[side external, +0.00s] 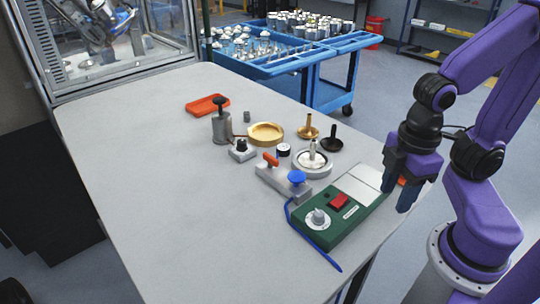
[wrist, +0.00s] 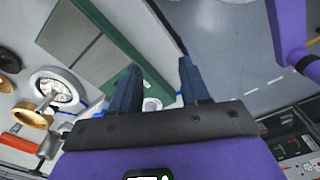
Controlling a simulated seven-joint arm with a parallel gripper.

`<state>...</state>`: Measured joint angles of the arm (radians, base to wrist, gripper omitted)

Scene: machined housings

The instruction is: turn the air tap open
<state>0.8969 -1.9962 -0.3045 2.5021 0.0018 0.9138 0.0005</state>
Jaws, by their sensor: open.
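The air tap appears to be the grey block (side external: 282,182) with an orange lever (side external: 270,159) at one end and a blue round knob (side external: 297,176) at the other. It lies on the table beside the green control box (side external: 345,215). A blue hose (side external: 314,243) runs from near its blue end along the box. My gripper (side external: 397,202) is open and empty, fingers down, at the table's right edge, beyond the box and apart from the tap. Its fingers (wrist: 158,70) show in the wrist view; I cannot surely pick out the tap there.
The green box carries a white dial (side external: 318,219) and red switch (side external: 339,201). A round gauge-like part (side external: 312,163), gold dish (side external: 265,134), grey canister (side external: 222,126) and orange tray (side external: 206,105) stand behind the tap. The table's left and front (side external: 190,210) are clear.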

